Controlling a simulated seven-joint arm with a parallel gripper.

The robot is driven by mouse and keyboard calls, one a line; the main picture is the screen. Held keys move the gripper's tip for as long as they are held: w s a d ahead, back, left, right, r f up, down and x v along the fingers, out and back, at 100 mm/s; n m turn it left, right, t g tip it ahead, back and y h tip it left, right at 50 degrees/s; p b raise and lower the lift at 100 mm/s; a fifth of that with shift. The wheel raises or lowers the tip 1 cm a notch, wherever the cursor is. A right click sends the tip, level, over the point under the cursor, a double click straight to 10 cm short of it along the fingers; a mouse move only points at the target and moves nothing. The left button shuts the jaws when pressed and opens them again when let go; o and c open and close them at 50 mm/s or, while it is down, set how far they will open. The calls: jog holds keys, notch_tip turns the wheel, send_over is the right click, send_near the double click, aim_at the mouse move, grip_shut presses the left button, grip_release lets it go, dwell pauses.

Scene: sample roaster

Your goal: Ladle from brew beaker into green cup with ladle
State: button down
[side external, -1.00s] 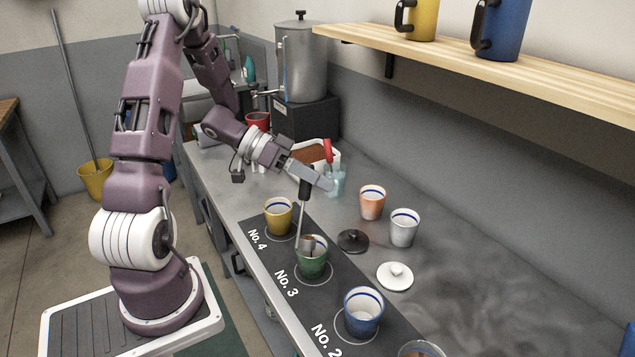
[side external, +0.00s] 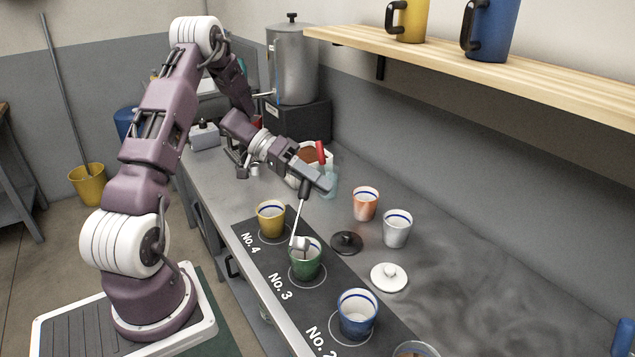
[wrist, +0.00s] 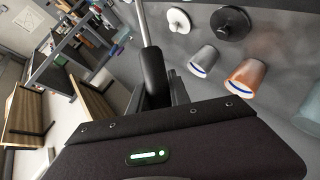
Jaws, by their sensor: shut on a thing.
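My gripper (side external: 314,182) is shut on the black handle of the ladle (side external: 299,218), seen also in the wrist view (wrist: 153,72). The ladle slants down, its metal bowl at the left rim of the green cup (side external: 306,266). I cannot tell whether the bowl touches the rim or what it holds. The green cup stands upright on its marked circle by "No. 3"; its contents cannot be made out. A round vessel with brownish contents (side external: 414,350) is cut off at the bottom edge; I cannot tell whether it is the brew beaker.
A yellow cup (side external: 271,222) and a blue cup (side external: 358,318) flank the green one on the dark mat. An orange cup (side external: 365,206), a white cup (side external: 397,232), a black lid (side external: 346,243) and a white lid (side external: 389,278) stand behind. Free counter lies to the right.

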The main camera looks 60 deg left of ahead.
jog(key=w+a+f+n+g+h, duration=0.1)
jog(key=f+n+h, duration=0.1)
jog(key=f, duration=0.3)
jog(key=w+a+f+n+g+h, duration=0.1)
jog(key=w+a+f+n+h, duration=0.1)
jog(key=f, duration=0.3)
jog(key=shift+w+n+g, duration=0.25)
jog(key=shift+n+g, duration=0.15)
jog(key=shift+n, duration=0.5)
dwell(0.4)
dwell(0.8)
notch_tip(320, 180, up, 11)
jog(key=s+d+m+t+y, duration=0.2)
jog(key=s+d+m+y, duration=0.1)
jog(key=m, duration=0.2)
jog(key=s+d+r+m+t+y, duration=0.4)
jog(key=s+d+r+m+t, duration=0.1)
jog(key=s+d+r+m, duration=0.2)
jog(key=shift+s+r, duration=0.45)
jog(key=shift+s, duration=0.55)
